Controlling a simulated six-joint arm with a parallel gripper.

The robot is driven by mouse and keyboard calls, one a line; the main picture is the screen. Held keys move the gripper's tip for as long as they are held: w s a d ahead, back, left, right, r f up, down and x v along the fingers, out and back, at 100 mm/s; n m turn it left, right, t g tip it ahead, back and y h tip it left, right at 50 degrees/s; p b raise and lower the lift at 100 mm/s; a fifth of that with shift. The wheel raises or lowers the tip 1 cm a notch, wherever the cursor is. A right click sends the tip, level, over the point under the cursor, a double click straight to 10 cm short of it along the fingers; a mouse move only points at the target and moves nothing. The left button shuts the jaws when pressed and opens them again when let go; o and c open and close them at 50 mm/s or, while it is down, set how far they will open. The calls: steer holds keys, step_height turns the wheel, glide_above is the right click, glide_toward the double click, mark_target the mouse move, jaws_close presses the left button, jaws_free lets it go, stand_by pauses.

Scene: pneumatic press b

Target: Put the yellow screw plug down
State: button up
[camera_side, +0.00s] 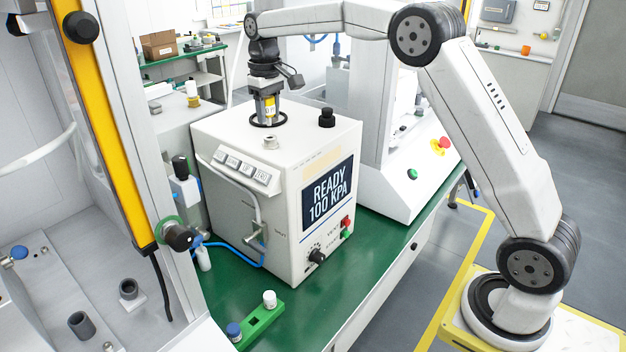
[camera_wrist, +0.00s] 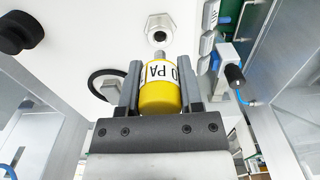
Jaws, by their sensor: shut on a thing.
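The yellow screw plug (camera_wrist: 158,99) has a white label with black letters and a grey metal stub at its far end. My gripper (camera_wrist: 162,78) is shut on it, one dark finger on each side. In the side view, my gripper (camera_side: 266,92) points down over the top of the white test box (camera_side: 225,130). The plug (camera_side: 270,107) shows below it, at the black ring (camera_side: 268,119) on the box top. I cannot tell whether the plug touches the top. The ring also shows in the wrist view (camera_wrist: 92,84), left of the plug.
A metal threaded port (camera_side: 270,142) is on the box top near the ring; a black knob (camera_side: 327,117) stands to the right. The box screen (camera_side: 328,193) reads READY 100 KPA. A green block (camera_side: 257,326) with capped bottles sits in front. A press frame (camera_side: 105,130) stands left.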

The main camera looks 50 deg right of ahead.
steer(key=shift+a, duration=0.15)
steer(key=s+a+f, duration=0.3)
steer(key=s+a, duration=0.4)
steer(key=a, duration=0.3)
steer(key=s+d+f, duration=0.2)
steer(key=s+f, duration=0.2)
steer(key=f, duration=0.3)
steer(key=s+d+f, duration=0.2)
steer(key=s+f, duration=0.3)
steer(key=f, duration=0.3)
steer(key=shift+s+f, duration=0.15)
steer(key=shift+f, duration=0.1)
steer(key=shift+f, duration=0.1)
steer(key=a+f+n, duration=0.5)
steer(key=a+f, duration=0.3)
steer(key=f, duration=0.5)
steer(key=shift+a+f+n, duration=0.15)
steer(key=shift+a+n, duration=0.1)
steer(key=shift+n, duration=0.15)
